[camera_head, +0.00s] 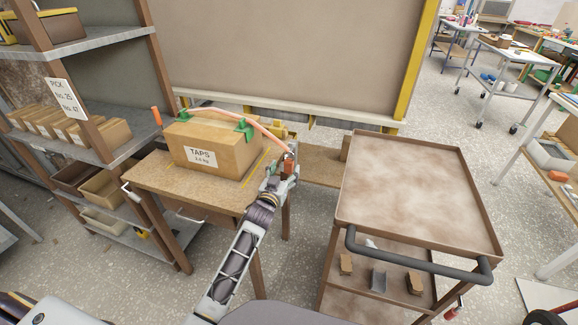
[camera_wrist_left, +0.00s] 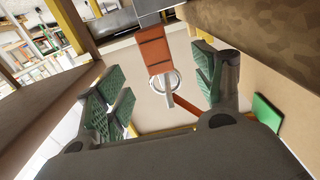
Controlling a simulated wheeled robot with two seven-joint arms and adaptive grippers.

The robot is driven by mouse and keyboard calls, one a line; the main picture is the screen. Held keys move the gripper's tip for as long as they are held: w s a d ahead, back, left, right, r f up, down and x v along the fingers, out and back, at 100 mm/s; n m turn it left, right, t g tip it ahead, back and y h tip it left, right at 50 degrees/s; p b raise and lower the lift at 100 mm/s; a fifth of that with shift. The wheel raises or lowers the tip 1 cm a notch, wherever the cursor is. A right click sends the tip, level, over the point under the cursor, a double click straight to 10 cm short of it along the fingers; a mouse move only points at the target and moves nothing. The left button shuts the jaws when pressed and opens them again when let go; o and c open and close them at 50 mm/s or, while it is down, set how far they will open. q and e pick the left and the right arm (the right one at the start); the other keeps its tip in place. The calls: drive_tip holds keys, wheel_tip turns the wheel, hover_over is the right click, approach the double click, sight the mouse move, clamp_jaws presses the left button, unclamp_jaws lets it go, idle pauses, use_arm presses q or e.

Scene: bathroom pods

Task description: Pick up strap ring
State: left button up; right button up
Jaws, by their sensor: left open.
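A cardboard box (camera_head: 215,148) labelled TAPS stands on a wooden bench (camera_head: 150,182). An orange strap (camera_head: 225,112) runs over its top across green corner pieces (camera_head: 243,129) and out to the right. In the left wrist view, the strap ring (camera_wrist_left: 176,82) is a metal ring by a hanging orange strap end (camera_wrist_left: 154,50). My left gripper (camera_head: 287,163) is at the bench's right end, beside the box. It also shows in the left wrist view (camera_wrist_left: 162,82), open, with green-padded fingers apart on both sides of the ring. I cannot tell whether they touch it. My right gripper is out of view.
A brown cart (camera_head: 420,195) with a dark handle (camera_head: 415,262) stands to the right, its top bare. Shelving (camera_head: 100,145) with boxes stands close on the left. A large panel (camera_head: 290,50) with yellow edging is behind the bench. Floor shows between bench and cart.

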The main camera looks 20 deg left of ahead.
sight(288, 165)
use_arm(q)
drive_tip(key=shift+w, duration=0.7)
drive_tip(key=shift+w+b, duration=0.35)
drive_tip(key=shift+w, duration=1.25)
drive_tip(key=shift+w+d, duration=0.1)
drive_tip(key=shift+w, duration=0.45)
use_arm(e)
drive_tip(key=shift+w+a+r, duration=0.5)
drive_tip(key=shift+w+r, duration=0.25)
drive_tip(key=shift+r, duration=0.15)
use_arm(q)
drive_tip(key=shift+c, duration=0.3)
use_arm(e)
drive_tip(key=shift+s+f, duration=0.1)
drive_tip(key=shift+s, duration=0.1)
use_arm(q)
drive_tip(key=shift+c, duration=1.4)
drive_tip(key=c, duration=0.8)
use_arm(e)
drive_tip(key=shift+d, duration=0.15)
use_arm(q)
drive_tip(key=shift+r, duration=0.15)
